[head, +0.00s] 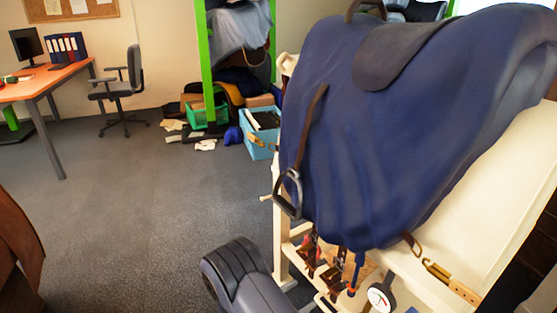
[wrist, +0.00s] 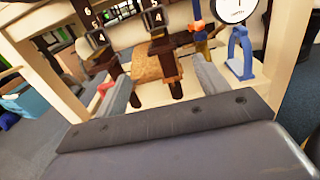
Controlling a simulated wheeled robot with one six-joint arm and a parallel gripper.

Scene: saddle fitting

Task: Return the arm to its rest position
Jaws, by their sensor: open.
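My gripper (wrist: 158,72) shows in the wrist view as two grey fingers spread wide apart. I see nothing clamped between them; brown straps and a tan pad lie beyond the gap. In the head view a dark grey section of my arm (head: 250,275) is at the bottom middle, left of the cream rack (head: 283,250). The gripper itself cannot be made out there. A dark saddle (head: 400,55) sits on a blue cloth (head: 390,150) draped over the rack. A metal stirrup (head: 288,195) hangs at the cloth's left side.
A round dial (head: 380,297) is low on the rack; it also shows in the wrist view (wrist: 235,8), above a blue loop-shaped tool (wrist: 240,52). A light blue crate (head: 260,140) stands behind the rack. An orange desk (head: 50,82) is far left. Carpet between is clear.

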